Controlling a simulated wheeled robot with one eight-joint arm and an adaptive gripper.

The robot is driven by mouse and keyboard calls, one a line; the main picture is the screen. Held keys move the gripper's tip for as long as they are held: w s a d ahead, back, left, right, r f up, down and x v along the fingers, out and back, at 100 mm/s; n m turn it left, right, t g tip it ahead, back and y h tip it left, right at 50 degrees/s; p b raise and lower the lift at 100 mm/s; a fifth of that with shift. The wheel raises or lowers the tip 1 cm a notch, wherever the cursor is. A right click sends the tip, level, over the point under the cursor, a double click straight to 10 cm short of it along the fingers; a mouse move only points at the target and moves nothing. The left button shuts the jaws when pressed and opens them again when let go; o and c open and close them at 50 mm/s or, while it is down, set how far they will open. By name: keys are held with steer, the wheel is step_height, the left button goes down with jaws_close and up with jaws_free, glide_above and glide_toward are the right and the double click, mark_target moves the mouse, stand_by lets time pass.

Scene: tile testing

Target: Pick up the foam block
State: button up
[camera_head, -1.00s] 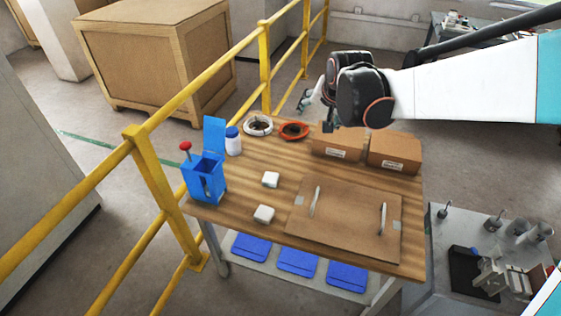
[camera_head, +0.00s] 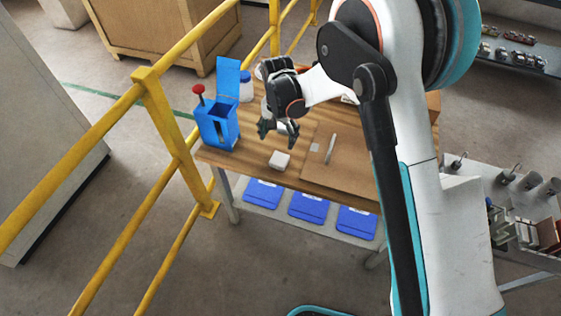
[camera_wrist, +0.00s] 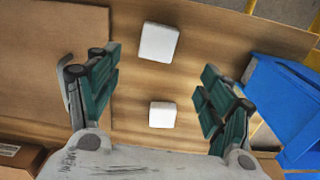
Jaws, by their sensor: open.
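Two small white blocks show in the wrist view, and I cannot tell which is the foam block. One white block (camera_wrist: 158,42) lies beyond my fingertips; it also shows in the head view (camera_head: 279,160) near the table's front edge. The other white block (camera_wrist: 162,114) lies below the space between my fingers and is hidden in the head view. My gripper (camera_wrist: 160,82) is open and empty, fingers spread to either side. In the head view my gripper (camera_head: 278,132) hangs above the table, just behind the visible block.
A blue box (camera_head: 217,127) with an open lid stands left of the blocks. A yellow railing (camera_head: 160,115) runs along the table's left side. Blue trays (camera_head: 309,207) sit on the lower shelf.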

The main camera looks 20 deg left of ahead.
steer(key=b, duration=0.2)
glide_above(279, 158)
step_height(279, 158, down, 7)
steer(key=shift+a+f, duration=0.1)
step_height(279, 158, down, 5)
steer(key=shift+f+b, duration=0.1)
steer(key=shift+b, duration=0.95)
steer(key=c, duration=0.8)
